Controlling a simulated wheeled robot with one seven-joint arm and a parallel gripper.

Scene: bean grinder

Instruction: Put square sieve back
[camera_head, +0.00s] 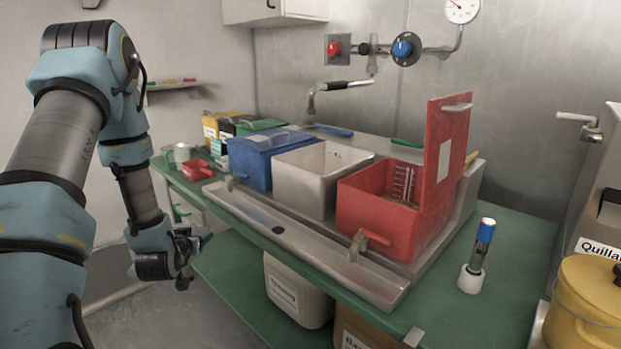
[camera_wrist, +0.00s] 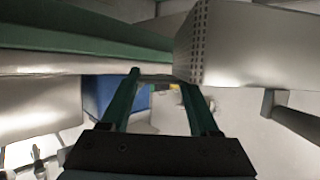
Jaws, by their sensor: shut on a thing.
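My gripper (camera_head: 184,268) is low at the left, beside the green counter's front left edge. In the wrist view its two green fingers (camera_wrist: 160,78) are closed in on a thin grey metal part between their tips. A grey metal box-like piece with rows of small holes, which looks like the square sieve (camera_wrist: 250,45), lies against the right fingertip. The sieve cannot be made out in the head view. The exact grip point is partly hidden.
The green counter (camera_head: 515,255) carries a blue bin (camera_head: 262,158), a white bin (camera_head: 305,178) and an open red bin (camera_head: 375,225), its lid raised. A metal trough (camera_head: 300,245) runs in front. A small red container (camera_head: 197,170) stands at the left end. A jug (camera_head: 297,290) stands below.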

